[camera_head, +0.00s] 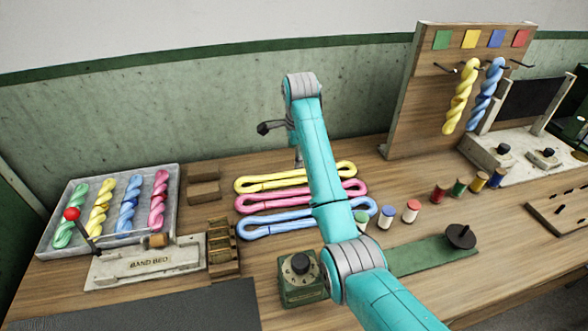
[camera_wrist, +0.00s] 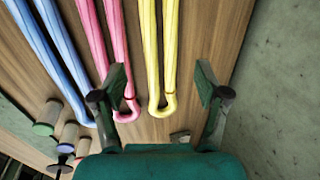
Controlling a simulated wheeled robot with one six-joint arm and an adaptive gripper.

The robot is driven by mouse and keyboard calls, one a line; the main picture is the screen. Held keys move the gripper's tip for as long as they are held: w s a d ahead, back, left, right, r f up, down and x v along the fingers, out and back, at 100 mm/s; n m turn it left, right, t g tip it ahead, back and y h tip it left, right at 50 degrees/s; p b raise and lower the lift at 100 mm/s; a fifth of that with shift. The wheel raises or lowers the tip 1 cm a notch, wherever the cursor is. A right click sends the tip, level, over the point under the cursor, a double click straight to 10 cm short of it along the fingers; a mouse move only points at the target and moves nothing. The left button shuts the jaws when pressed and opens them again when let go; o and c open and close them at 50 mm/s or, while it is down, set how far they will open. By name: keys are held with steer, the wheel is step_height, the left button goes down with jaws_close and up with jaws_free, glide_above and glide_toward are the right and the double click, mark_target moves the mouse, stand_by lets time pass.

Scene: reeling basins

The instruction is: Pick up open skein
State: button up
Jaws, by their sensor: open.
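Three open skeins lie side by side on the wooden table: yellow (camera_head: 262,184) at the back, pink (camera_head: 262,204) in the middle and blue (camera_head: 268,229) in front. My arm crosses over their right part in the head view and hides some of it. In the wrist view my gripper (camera_wrist: 161,76) is open and empty. The looped end of the yellow skein (camera_wrist: 152,60) shows between its fingers. The left finger overlaps the pink skein (camera_wrist: 122,50) in the picture; I cannot tell the height. The blue skein (camera_wrist: 60,50) is left of the fingers.
A grey tray (camera_head: 50,190) with several twisted skeins is at left, beside the band bed (camera_head: 150,262). Several spools, including a red-topped one (camera_head: 411,211), stand right of the open skeins. A pegboard (camera_head: 420,90) with hanging skeins rises behind. The green wall (camera_head: 210,110) is close behind the table.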

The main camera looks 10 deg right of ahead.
mark_target(294, 173)
steer(key=f, duration=0.3)
steer(key=w+f, duration=0.1)
steer(key=f, duration=0.3)
steer(key=w+f, duration=0.1)
steer(key=f, duration=0.2)
steer(key=shift+f, duration=0.15)
steer(key=c, duration=1)
